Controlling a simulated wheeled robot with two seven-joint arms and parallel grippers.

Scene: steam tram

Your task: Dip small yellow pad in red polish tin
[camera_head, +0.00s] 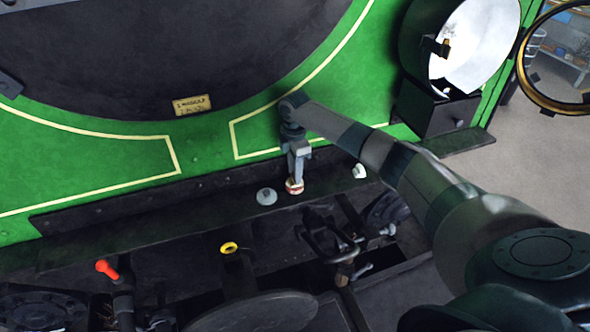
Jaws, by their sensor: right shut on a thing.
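My right gripper (296,174) points down over the ledge at the foot of the green panel. It is shut on a small pale thing at its fingertips, which looks like the small yellow pad, mostly hidden by the fingers. Directly below is a small round red tin (294,190) with a pale top, on the ledge. The fingertips are at the tin's top; I cannot tell whether the pad touches the inside. My left gripper is not in view.
A grey-white round thing (266,196) stands just left of the tin, and a small white thing (360,171) lies to the right. In front are a yellow ring-topped part (229,248), a red-handled lever (107,269) and dark metal fittings (330,240).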

